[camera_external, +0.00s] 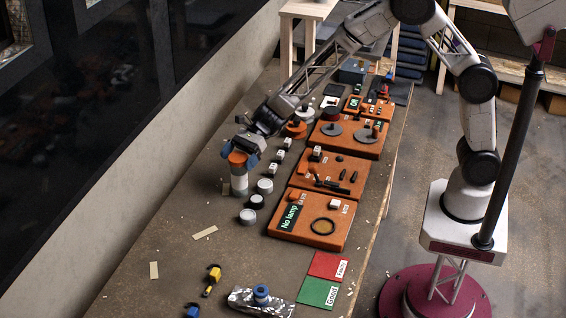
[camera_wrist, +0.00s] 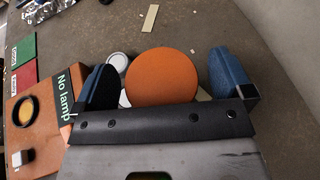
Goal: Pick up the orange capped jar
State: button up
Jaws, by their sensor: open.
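The orange capped jar (camera_external: 239,182) stands upright on the table, with a pale body and an orange cap on top. My gripper (camera_external: 241,162) is above it, pointing down, with its blue fingers around the cap. In the wrist view the round orange cap (camera_wrist: 162,77) lies between the two blue fingers of the gripper (camera_wrist: 165,80), with a gap on each side, wider on the right. The gripper is open. The jar's body is mostly hidden below the cap in the wrist view.
Several small white and dark round pieces (camera_external: 265,186) stand close right of the jar. An orange "No lamp" board (camera_external: 312,235) lies further right. Red (camera_external: 329,266) and green (camera_external: 318,292) cards lie near the front. The table left of the jar is mostly clear.

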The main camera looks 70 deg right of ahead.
dwell(0.4)
jog(key=c, duration=1.3)
jog(key=shift+r, duration=0.1)
jog(key=shift+r, duration=4.9)
